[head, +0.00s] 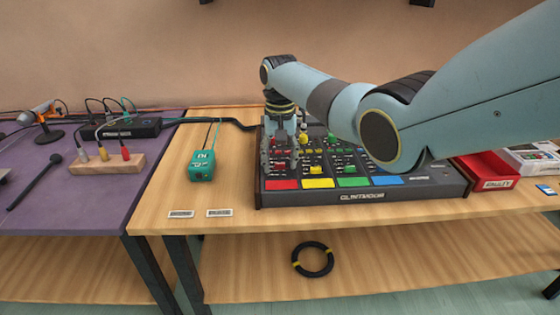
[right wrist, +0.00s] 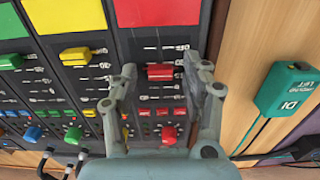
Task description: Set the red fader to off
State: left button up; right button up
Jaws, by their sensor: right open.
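The mixer (head: 350,196) is a dark console with colored strips on the table. In the right wrist view the red fader cap (right wrist: 160,72) sits in its slot near the big red pad (right wrist: 157,13), with a red knob (right wrist: 168,135) farther along the same strip. My right gripper (head: 280,164) is over the red strip, fingers pointing down; it also shows in the right wrist view (right wrist: 161,72). It is open, one finger on each side of the red cap in the picture. I cannot tell if they touch it. My left gripper is out of view.
A yellow fader cap (right wrist: 75,56) is beside the red strip. A green box (head: 202,166) with cables stands left of the mixer. A red box (head: 490,172) is at its right.

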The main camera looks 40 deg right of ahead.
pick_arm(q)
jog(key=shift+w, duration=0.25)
pick_arm(e)
jog(key=shift+c, duration=0.4)
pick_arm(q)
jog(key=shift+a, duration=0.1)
pick_arm(e)
grip_shut()
